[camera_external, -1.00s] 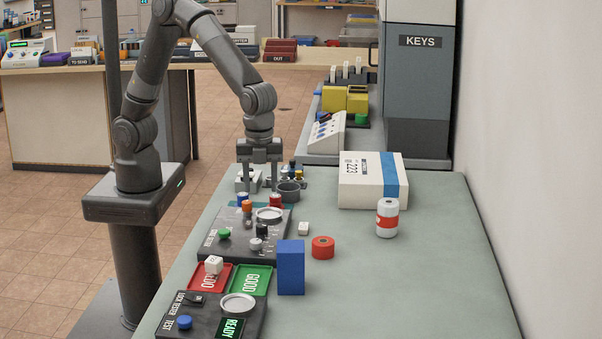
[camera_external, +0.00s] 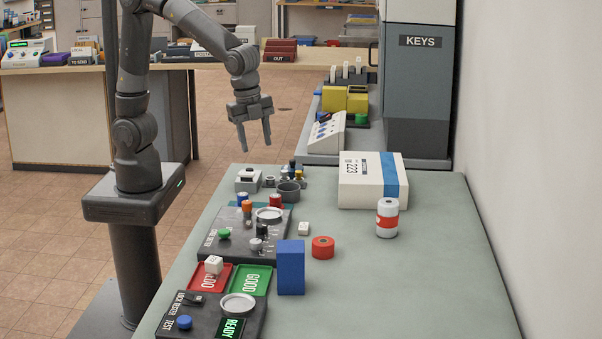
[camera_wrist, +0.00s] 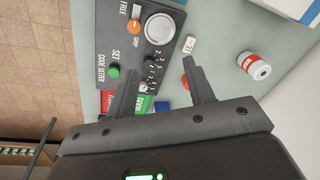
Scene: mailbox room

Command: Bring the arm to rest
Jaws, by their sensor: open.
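My gripper (camera_external: 256,141) hangs in the air above the far left edge of the grey-green table (camera_external: 350,270), clear of everything on it. Its two fingers point down and stand apart, with nothing between them. In the wrist view my gripper (camera_wrist: 158,80) is also open and empty, with the dark code setter panel (camera_wrist: 122,40) beyond the fingers. My arm is bent at the elbow, with the forearm sloping down to the wrist.
Below the gripper stand a small grey-white device (camera_external: 248,180) and a grey cup (camera_external: 289,192). A white-and-blue box (camera_external: 362,183), a white-and-red can (camera_external: 387,218), a red ring (camera_external: 322,247) and a blue block (camera_external: 291,268) stand on the table. The table's right front is clear.

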